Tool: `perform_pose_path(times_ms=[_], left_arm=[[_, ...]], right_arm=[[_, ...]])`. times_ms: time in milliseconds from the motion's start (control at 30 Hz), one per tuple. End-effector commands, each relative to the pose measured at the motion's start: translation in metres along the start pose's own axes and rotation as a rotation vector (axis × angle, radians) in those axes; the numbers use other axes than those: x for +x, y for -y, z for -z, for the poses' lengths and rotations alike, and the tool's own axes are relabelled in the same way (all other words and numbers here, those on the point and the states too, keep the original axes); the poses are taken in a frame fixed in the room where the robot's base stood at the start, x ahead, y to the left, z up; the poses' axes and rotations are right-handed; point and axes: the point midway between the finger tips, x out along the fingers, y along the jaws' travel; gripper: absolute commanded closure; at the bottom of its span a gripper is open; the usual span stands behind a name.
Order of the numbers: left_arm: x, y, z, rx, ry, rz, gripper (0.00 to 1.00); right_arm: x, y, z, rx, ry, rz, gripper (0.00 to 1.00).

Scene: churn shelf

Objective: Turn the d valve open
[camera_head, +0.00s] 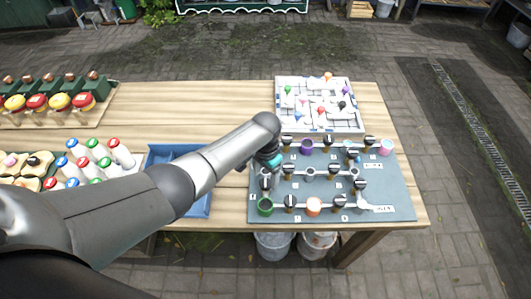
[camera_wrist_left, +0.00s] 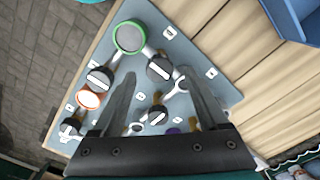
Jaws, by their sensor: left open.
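The grey valve board (camera_head: 385,170) lies on the right end of the wooden table. It carries pale pipes, several black-handled valves and coloured round ends; one such valve (camera_head: 290,201) is in the front row. The small letter labels are too small to read surely, so I cannot tell which valve is d. My left gripper (camera_head: 268,172) is over the board's left part, partly hidden by its own arm. In the left wrist view my left gripper (camera_wrist_left: 158,78) is open, its fingers apart over the board. A valve (camera_wrist_left: 160,68) shows near the fingertips; contact cannot be told. My right gripper is not in view.
A green ring (camera_head: 265,206) and an orange end (camera_head: 313,207) are on the board's front row. A white maze-like board (camera_head: 282,126) with coloured pegs stands behind. A blue tray (camera_head: 160,153) and several capped bottles (camera_head: 120,153) are left. Buckets (camera_head: 274,246) stand below.

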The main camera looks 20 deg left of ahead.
Motion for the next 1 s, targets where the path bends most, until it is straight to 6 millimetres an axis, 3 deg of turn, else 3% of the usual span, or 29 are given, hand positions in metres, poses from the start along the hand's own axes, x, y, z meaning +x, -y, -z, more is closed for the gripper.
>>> perform_pose_path(times_ms=[300,600,800,1000], left_arm=[[-0.058,0.0,0.0,0.0,-0.004,0.001,0.23],[-0.108,0.0,0.001,-0.001,-0.003,0.0,0.23],[-0.125,0.0,0.001,-0.001,-0.002,0.0,0.23],[-0.128,0.0,0.0,-0.002,0.0,0.0,0.23]], right_arm=[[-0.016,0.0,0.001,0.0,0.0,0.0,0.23],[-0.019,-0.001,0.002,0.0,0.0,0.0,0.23],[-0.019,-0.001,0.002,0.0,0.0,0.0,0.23],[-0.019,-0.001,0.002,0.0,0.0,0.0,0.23]])
